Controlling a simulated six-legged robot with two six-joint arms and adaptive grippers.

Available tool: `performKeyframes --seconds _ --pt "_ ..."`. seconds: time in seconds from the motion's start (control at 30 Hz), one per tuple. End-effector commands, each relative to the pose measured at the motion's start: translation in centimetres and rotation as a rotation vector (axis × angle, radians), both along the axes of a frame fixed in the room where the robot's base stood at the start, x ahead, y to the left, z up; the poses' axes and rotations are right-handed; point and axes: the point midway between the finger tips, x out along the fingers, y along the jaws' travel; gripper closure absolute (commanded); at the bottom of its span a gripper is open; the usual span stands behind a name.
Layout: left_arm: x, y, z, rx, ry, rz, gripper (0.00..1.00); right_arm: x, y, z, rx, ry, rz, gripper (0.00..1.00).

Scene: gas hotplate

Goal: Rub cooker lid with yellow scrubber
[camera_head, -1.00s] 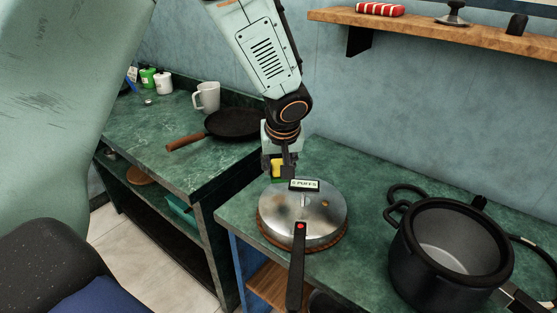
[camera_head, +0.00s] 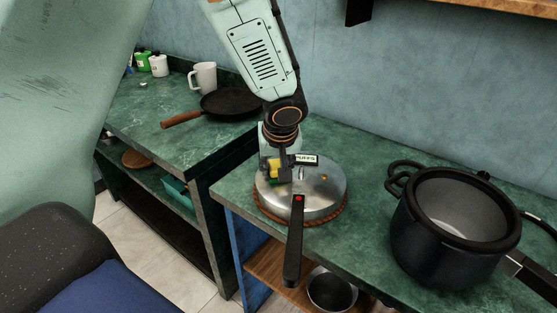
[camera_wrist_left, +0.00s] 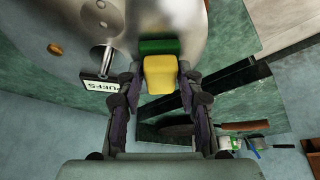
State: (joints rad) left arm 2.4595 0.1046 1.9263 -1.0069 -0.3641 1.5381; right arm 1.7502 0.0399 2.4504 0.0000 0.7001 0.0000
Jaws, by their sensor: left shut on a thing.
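The silver cooker lid (camera_head: 326,196) with its long black handle (camera_head: 294,243) lies on a brown woven round mat (camera_head: 338,218) on the green counter. My left gripper (camera_head: 277,172) is over the lid's left part, pointing down. It is shut on the yellow scrubber (camera_head: 274,168), which has a green layer (camera_wrist_left: 159,46). In the left wrist view, the yellow side (camera_wrist_left: 160,75) is between my fingers and the green layer faces the lid (camera_wrist_left: 185,20). I cannot tell whether they touch. A small white label reading "PUFFS" (camera_head: 306,159) is beside my gripper. My right gripper is out of view.
A large black pot (camera_head: 447,248) stands open to the right of the lid. A black pan (camera_head: 232,104) and white mug (camera_head: 203,77) are on the left counter. A gap with floor separates the counters in front. A metal pot (camera_head: 331,291) sits on the shelf below.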

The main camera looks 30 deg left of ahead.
Motion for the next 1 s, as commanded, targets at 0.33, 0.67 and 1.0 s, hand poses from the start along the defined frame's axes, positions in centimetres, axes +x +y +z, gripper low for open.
performKeyframes --seconds 0.33,0.67,1.0 --pt "-0.6 0.2 0.6 -0.002 0.003 0.007 0.98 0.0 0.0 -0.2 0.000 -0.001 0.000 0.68" --pt "-0.8 0.7 0.0 -0.001 0.001 0.013 0.98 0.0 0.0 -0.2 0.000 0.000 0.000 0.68" --pt "0.1 0.6 0.3 -0.001 0.002 0.006 0.98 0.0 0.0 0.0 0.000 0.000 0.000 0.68"
